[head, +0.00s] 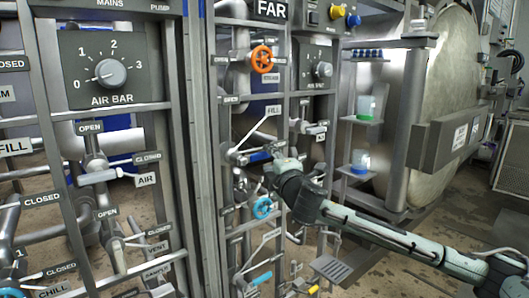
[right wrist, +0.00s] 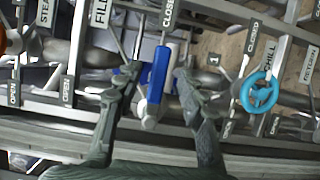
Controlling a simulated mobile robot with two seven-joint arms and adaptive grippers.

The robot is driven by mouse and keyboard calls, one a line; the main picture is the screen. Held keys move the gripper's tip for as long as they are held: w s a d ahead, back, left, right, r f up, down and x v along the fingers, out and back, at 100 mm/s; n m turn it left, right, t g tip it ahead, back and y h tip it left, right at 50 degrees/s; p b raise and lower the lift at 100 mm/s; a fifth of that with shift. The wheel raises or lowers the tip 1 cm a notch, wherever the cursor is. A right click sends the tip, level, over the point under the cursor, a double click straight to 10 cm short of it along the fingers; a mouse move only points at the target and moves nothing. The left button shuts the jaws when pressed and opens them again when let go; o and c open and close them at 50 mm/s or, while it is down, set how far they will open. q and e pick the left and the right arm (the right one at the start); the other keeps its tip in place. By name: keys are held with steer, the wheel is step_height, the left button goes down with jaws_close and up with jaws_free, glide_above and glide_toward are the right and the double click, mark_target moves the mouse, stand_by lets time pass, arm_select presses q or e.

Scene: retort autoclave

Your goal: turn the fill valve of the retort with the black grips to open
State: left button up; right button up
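In the right wrist view a lever with a blue grip (right wrist: 158,75) stands between the two fingers of my right gripper (right wrist: 158,82). The fingers are spread, with a gap visible on each side of the grip. Beside it are a FILL label (right wrist: 101,12) and a CLOSED label (right wrist: 169,12). An OPEN label (right wrist: 67,90) lies to the left. In the head view my right gripper (head: 268,167) is at the middle of the panel marked FAR (head: 271,9), and partly hides the lever there. I see no black grip clearly. My left gripper is out of view.
An orange handwheel (head: 262,59) is above my right gripper and a blue handwheel (head: 262,208) below it. A nearer panel with an AIR BAR dial (head: 111,72) and several white levers stands left. Panel rails surround the gripper closely. The large round retort door (head: 445,95) is right.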

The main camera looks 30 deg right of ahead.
mark_target(265, 156)
steer(key=x, duration=0.4)
steer(key=shift+w+d, duration=0.1)
steer(key=shift+w, duration=0.3)
steer(key=shift+c, duration=0.2)
jaws_close()
